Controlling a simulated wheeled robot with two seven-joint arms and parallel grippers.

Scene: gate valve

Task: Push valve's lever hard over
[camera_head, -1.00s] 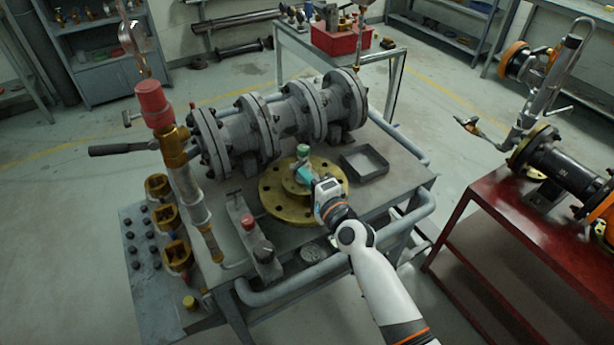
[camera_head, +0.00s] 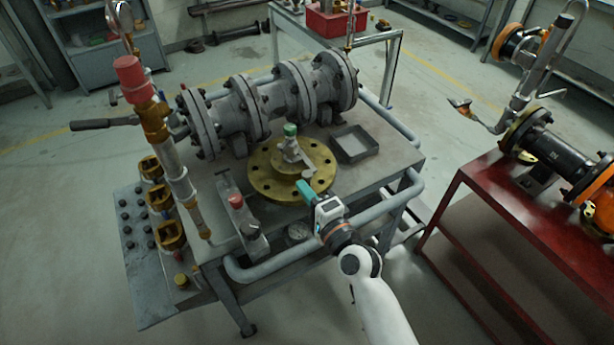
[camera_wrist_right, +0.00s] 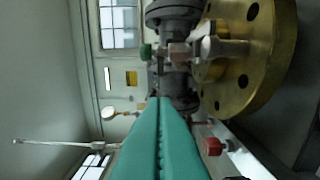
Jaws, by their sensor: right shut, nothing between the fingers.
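The valve (camera_head: 290,148) is a small grey fitting with a green cap (camera_head: 290,130), upright at the middle of a round brass flange (camera_head: 262,180) on the grey bench. Its short grey lever (camera_head: 308,175) points toward the front right of the flange. In the right wrist view, the lever (camera_wrist_right: 228,47) stands out over the brass flange (camera_wrist_right: 262,60). My right gripper (camera_head: 302,186), with teal fingers, is shut and empty at the flange's front edge, close to the lever. Whether they touch is unclear. The fingers also show in the wrist view (camera_wrist_right: 160,102). My left gripper is not in view.
A large grey flanged pipe (camera_head: 270,105) lies behind the brass flange. A shallow tray (camera_head: 355,144) is to its right. A red-topped block (camera_head: 236,201) and a red-capped brass post (camera_head: 132,80) stand left. A red table (camera_head: 500,215) is at right.

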